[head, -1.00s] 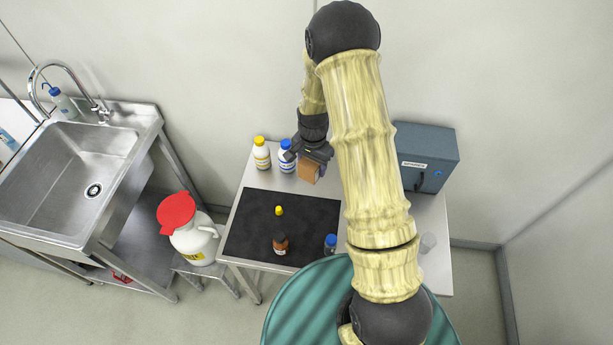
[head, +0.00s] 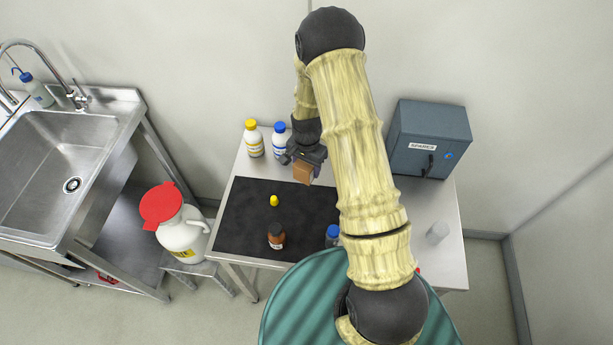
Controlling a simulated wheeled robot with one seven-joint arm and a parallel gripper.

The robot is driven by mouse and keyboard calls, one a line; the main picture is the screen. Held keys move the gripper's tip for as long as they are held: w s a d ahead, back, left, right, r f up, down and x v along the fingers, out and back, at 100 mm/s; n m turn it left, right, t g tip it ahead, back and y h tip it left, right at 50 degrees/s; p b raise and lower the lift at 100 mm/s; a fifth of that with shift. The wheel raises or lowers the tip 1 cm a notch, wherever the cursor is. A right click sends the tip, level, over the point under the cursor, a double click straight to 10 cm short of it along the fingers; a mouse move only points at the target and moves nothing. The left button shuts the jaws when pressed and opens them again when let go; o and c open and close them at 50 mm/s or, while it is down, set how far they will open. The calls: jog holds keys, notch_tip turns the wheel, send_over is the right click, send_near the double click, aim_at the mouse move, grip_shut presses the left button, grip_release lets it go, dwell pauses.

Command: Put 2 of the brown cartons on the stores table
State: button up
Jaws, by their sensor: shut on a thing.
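My gripper (head: 306,158) is shut on a brown carton (head: 303,173). The carton is small and box-shaped, and it is at the back edge of the black mat in the picture, just right of the white bottles. I cannot tell how far above the table it is. My arm hides part of the table behind it. No other brown carton can be made out. No table in view is marked as the stores table.
The metal table (head: 228,256) bears a black mat (head: 245,222), a yellow-capped bottle (head: 253,140), blue-capped bottle (head: 279,142), brown bottle (head: 276,237), yellow item (head: 274,200), and blue-grey "SPARES" box (head: 428,140). A red-topped white jug (head: 180,228) and sink (head: 65,175) are left.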

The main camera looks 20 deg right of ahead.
notch_tip(320, 180, down, 2)
jog(key=shift+f, duration=0.1)
jog(key=shift+f+b, duration=2.3)
jog(key=shift+f, duration=1.1)
jog(key=shift+f+b, duration=0.35)
jog(key=shift+f, duration=0.1)
jog(key=o, duration=1.2)
jog(key=shift+r, duration=0.1)
notch_tip(320, 180, up, 17)
jog(key=b, duration=0.2)
jog(key=shift+r+b, duration=0.15)
jog(key=shift+b, duration=0.15)
